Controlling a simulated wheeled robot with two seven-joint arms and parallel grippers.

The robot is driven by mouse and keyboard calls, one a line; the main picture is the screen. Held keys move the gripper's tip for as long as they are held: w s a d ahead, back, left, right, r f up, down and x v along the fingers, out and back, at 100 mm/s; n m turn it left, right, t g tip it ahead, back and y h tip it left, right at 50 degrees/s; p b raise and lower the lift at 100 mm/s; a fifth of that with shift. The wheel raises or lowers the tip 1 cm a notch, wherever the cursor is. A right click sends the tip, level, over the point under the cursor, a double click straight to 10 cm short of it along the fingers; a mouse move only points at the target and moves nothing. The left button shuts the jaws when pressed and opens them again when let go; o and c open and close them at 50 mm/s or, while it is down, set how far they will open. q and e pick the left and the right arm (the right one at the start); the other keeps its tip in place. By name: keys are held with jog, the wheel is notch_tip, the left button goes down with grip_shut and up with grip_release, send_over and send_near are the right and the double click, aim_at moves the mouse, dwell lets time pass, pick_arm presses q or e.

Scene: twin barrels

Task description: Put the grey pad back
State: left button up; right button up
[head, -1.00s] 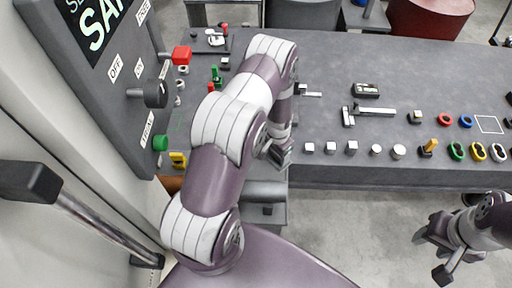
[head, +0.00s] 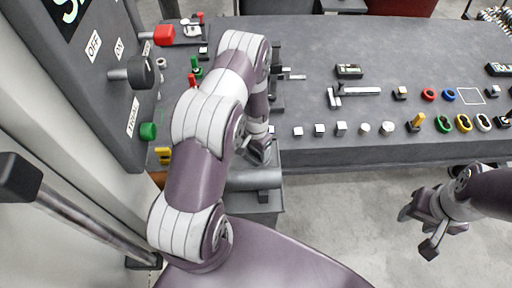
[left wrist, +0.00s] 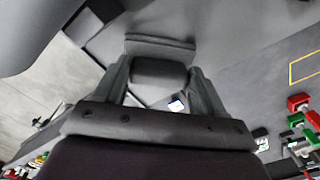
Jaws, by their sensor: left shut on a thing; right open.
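My left gripper (head: 258,152) is at the front edge of the grey table, left of the row of small white blocks. In the left wrist view its fingers (left wrist: 160,85) are shut on a dark grey block, which looks like the grey pad (left wrist: 160,71). The pad cannot be made out in the head view, where the gripper and arm cover that spot. My right gripper (head: 420,218) is open and empty, over the floor in front of the table.
A panel with a black knob (head: 140,70) and a green button (head: 148,131) stands at the left. A white square outline (head: 471,96) is on the table at right, near coloured rings (head: 428,94). A T-shaped grey piece (head: 350,94) lies mid-table.

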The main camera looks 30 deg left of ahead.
pick_arm(q)
jog(key=shift+w+d, duration=0.1)
jog(key=shift+d, duration=0.1)
jog(key=o, duration=1.1)
